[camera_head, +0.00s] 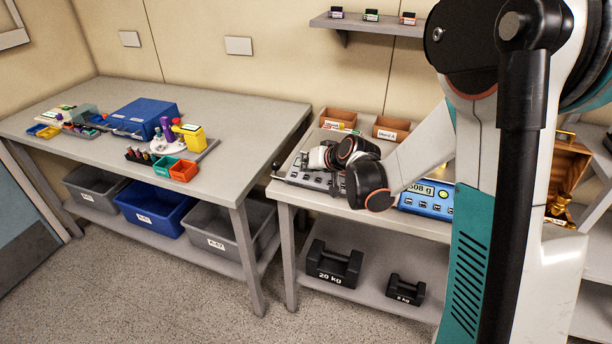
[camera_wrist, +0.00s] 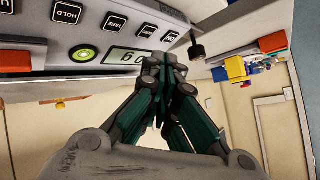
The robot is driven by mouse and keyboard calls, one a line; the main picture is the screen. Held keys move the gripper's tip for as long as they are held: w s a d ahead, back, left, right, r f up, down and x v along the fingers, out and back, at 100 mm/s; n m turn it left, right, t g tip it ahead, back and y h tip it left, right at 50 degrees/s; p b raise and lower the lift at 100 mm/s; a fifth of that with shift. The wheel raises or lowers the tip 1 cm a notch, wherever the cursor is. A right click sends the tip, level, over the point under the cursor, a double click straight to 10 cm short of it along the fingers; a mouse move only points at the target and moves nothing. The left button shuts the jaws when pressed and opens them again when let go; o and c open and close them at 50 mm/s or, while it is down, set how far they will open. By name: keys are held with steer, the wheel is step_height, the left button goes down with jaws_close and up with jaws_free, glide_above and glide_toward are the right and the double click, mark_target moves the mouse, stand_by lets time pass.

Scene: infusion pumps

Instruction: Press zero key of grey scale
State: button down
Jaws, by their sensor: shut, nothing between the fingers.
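The grey scale (camera_head: 314,181) sits at the left end of the right-hand bench, partly hidden behind my arm and gripper. My gripper (camera_head: 310,160) is shut and empty over it. In the wrist view the scale's grey panel (camera_wrist: 40,30) fills the upper left. It has a row of dark keys, one reading HOLD (camera_wrist: 67,12); the small labels of the other keys (camera_wrist: 147,30) are hard to read. The closed fingertips (camera_wrist: 165,65) appear close to the display's end; contact cannot be told.
A blue scale (camera_head: 426,200) with a lit display stands to the right, partly behind my arm. Two brown bins (camera_head: 338,118) (camera_head: 391,129) stand behind. Black weights (camera_head: 334,264) (camera_head: 406,290) lie on the lower shelf. The left table (camera_head: 225,110) holds a blue box and racks.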

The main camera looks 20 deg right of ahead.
mark_target(306, 183)
steer(key=shift+s+a+r+p, duration=0.2)
steer(key=shift+r+p, duration=0.35)
steer(key=shift+r, duration=0.4)
steer(key=shift+s+a+r+p, duration=0.1)
steer(key=shift+s+r+p, duration=0.1)
steer(key=shift+r+p, duration=0.55)
steer(key=shift+r, duration=0.15)
steer(key=s+a+r+n+g+h, duration=0.1)
steer(key=s+r, duration=0.4)
steer(key=s, duration=0.3)
steer(key=s+a+r+g, duration=0.1)
steer(key=s+r, duration=0.3)
steer(key=s, duration=0.4)
steer(key=s+d+g+h, duration=0.1)
steer(key=s+h, duration=0.1)
steer(key=s, duration=1.5)
steer(key=shift+s+d+n, duration=0.2)
steer(key=shift+s+n, duration=0.1)
steer(key=shift+n, duration=0.1)
